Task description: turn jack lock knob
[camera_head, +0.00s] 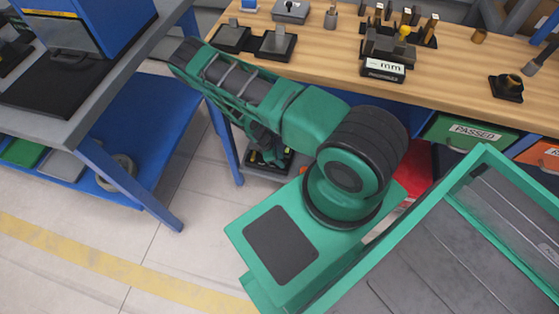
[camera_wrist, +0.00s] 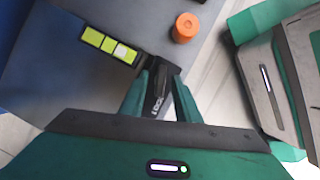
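In the wrist view a black knob or lever (camera_wrist: 157,92) with small white lettering, partly legible, lies between the two green fingers of my gripper (camera_wrist: 160,85). The fingers stand close on either side of it; I cannot tell whether both touch it. A dark body with yellow-green squares (camera_wrist: 108,43), one of them partly white, joins the knob on its left. In the head view my green arm reaches left and bends down below the workbench, beside a dark object with yellow marks (camera_head: 270,160). The fingertips and the knob cannot be made out there.
An orange cylinder (camera_wrist: 185,28) stands near the fingers on a grey surface (camera_wrist: 50,75). In the head view a wooden workbench (camera_head: 460,95) holds tools. A blue-legged bench (camera_head: 110,185) stands left of my arm. The floor (camera_head: 90,245) at lower left is clear.

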